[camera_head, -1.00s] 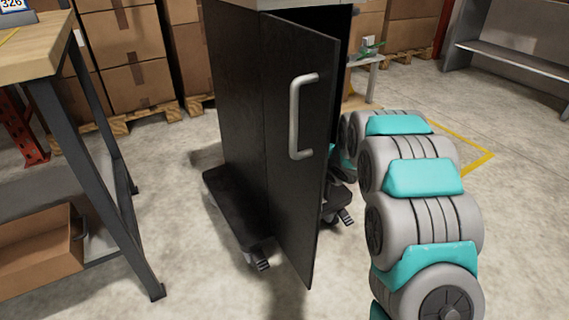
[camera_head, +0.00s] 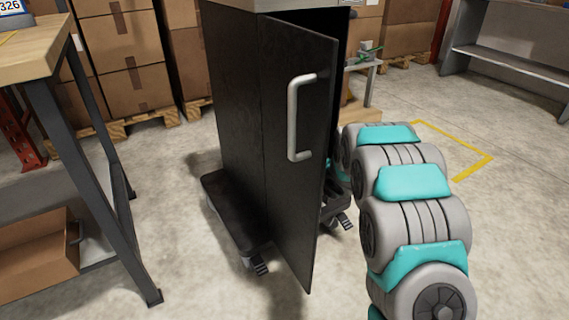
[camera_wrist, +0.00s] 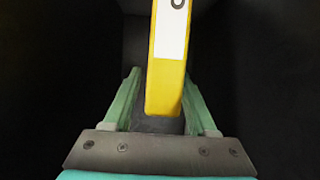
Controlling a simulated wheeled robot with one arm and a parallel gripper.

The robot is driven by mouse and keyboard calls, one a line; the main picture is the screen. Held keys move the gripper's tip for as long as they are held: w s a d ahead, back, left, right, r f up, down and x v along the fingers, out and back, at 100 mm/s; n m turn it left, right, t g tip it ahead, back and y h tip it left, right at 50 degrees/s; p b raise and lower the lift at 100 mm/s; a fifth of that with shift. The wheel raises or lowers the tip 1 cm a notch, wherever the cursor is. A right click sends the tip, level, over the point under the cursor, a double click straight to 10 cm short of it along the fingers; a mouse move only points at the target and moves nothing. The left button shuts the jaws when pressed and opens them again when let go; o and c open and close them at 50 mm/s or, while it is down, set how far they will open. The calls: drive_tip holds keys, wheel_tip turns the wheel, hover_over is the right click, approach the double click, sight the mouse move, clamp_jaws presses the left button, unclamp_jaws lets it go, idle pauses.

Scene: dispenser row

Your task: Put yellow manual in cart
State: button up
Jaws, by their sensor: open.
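The yellow manual (camera_wrist: 162,93) stands upright in a dark space in the wrist view, its narrow yellow side with a white label facing me. My gripper (camera_wrist: 163,100) is open, with one green finger on each side of the manual's lower part. I cannot tell whether the fingers touch it. In the head view the black cart (camera_head: 235,130) stands in the middle with its door (camera_head: 300,190) partly open. My arm reaches behind the door, so the gripper and the manual are hidden there.
A workbench (camera_head: 75,130) stands at the left, with an open cardboard box (camera_head: 40,262) on its lower shelf. Stacked cartons (camera_head: 125,60) line the back. A grey shelf unit (camera_head: 510,65) stands at the back right. The floor at the right is clear.

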drive_tip(key=shift+s+d+r, duration=0.25)
drive_tip(key=shift+s+r, duration=0.05)
drive_tip(key=shift+s, duration=0.05)
drive_tip(key=p+v, duration=0.1)
drive_tip(key=v, duration=1)
drive_tip(key=shift+p, duration=0.35)
drive_tip(key=s+d+r+m+g+h, duration=0.2)
drive_tip(key=s+d+h, duration=0.2)
drive_tip(key=s+d, duration=0.45)
drive_tip(key=s+d+r+m+g+h, duration=0.25)
drive_tip(key=s+d+h, duration=0.25)
drive_tip(key=s+d, duration=0.3)
drive_tip(key=s+a+r+m+g, duration=0.1)
drive_tip(key=s+g, duration=0.3)
drive_tip(key=s, duration=1.2)
drive_tip(key=s+a+m+g+y, duration=0.1)
drive_tip(key=s+g, duration=0.3)
drive_tip(key=s, duration=1.3)
drive_tip(key=shift+a+r+y, duration=0.3)
drive_tip(key=shift+a+r, duration=0.05)
drive_tip(key=shift+a, duration=0.4)
